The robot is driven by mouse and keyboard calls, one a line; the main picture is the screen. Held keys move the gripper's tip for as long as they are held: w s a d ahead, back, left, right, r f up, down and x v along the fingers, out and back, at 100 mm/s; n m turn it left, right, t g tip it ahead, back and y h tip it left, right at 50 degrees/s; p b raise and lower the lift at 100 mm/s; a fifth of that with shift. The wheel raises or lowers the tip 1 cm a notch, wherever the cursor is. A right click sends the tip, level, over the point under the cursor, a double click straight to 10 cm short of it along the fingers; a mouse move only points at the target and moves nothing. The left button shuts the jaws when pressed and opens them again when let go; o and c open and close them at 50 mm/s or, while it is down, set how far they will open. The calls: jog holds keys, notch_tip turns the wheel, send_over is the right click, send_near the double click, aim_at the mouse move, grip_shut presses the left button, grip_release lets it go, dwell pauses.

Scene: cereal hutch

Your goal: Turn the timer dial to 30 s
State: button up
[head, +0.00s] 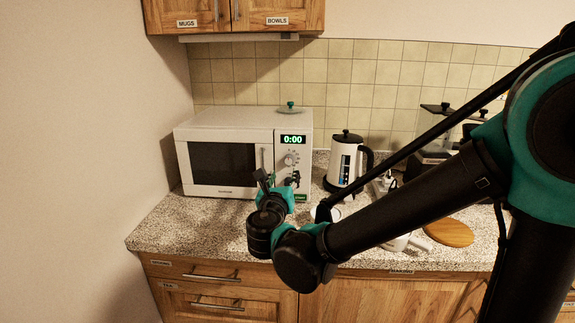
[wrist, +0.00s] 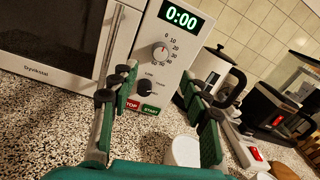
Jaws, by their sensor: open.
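The white microwave (head: 225,125) stands on the counter at the left, its display (wrist: 181,15) reading 0:00. Its round timer dial (wrist: 160,52) sits below the display, ringed by numbers from 0 to 60; the exact pointer direction is hard to make out. In the head view the dial (head: 291,159) shows just above my gripper (head: 280,182). In the wrist view my gripper (wrist: 158,82) is open and empty, its fingers apart in front of the panel. The dial appears beyond the fingertips, between them and higher up, with no visible contact.
A lower knob (wrist: 144,87) and STOP and START buttons (wrist: 141,107) are under the dial. The microwave door handle (wrist: 108,45) is left of the panel. A white kettle (head: 345,165) stands right of the microwave. A white cup (wrist: 185,152) is on the counter below my gripper.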

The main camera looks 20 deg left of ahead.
aim_at(288, 162)
jog(key=w, duration=0.3)
jog(key=w+a, duration=0.1)
jog(key=w, duration=0.5)
jog(key=shift+a, duration=0.35)
jog(key=shift+s, duration=0.1)
grip_shut()
